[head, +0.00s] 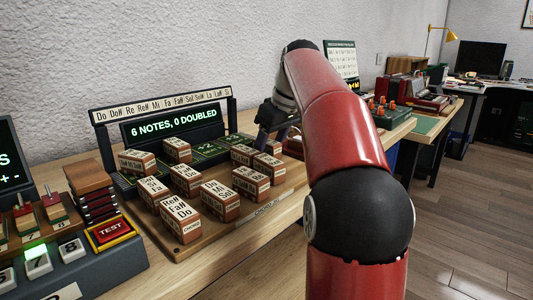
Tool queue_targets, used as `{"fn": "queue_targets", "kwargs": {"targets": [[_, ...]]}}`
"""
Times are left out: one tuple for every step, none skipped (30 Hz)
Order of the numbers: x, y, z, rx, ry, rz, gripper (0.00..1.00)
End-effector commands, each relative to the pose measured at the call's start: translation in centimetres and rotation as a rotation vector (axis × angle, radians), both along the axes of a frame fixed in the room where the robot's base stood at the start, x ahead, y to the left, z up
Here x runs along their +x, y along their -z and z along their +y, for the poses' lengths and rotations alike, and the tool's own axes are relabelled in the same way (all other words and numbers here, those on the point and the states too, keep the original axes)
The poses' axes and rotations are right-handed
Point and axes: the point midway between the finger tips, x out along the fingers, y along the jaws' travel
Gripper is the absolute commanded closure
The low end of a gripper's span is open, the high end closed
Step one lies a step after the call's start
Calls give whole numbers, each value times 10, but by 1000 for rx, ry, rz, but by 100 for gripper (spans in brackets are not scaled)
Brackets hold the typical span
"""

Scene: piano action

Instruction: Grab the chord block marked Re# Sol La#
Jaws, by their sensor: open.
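Several reddish-brown chord blocks with pale lettered tops stand on a wooden tray (265,208). A front block (220,201) appears to read Do Mi Sol. Other blocks include one at the left back (137,163), one at the back (177,151), one in the middle (186,180) and one at the right (251,183). Most labels are too small to read, so I cannot tell which is Re# Sol La#. My gripper (266,136) is open above the tray's right back, close to a cluster of blocks (268,167). My arm may hide part of that cluster.
A note-name rail and green display (174,124) reading "6 NOTES, 0 DOUBLED" stand behind the tray. A console with a red TEST button (110,231) is at the left. A device with orange knobs (390,116) lies beyond my arm. The front table strip is clear.

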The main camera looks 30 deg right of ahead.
Motion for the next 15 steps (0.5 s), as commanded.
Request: {"fn": "queue_targets", "kwargs": {"targets": [[2, 6, 1, 1, -2, 2, 45], [2, 8, 2, 1, 0, 1, 45], [3, 9, 2, 0, -1, 0, 45], [4, 10, 2, 0, -1, 0, 45], [4, 10, 2, -1, -1, 0, 45], [4, 10, 2, -1, 0, 0, 45], [4, 10, 2, -1, 0, 0, 45], [4, 10, 2, -1, 0, 0, 45], [4, 10, 2, -1, 0, 0, 45], [4, 10, 2, -1, 0, 0, 45], [4, 10, 2, -1, 0, 0, 48], [4, 10, 2, -1, 0, 0, 53], [4, 10, 2, -1, 0, 0, 57], [4, 10, 2, -1, 0, 0, 61], [4, 10, 2, -1, 0, 0, 66]]}}
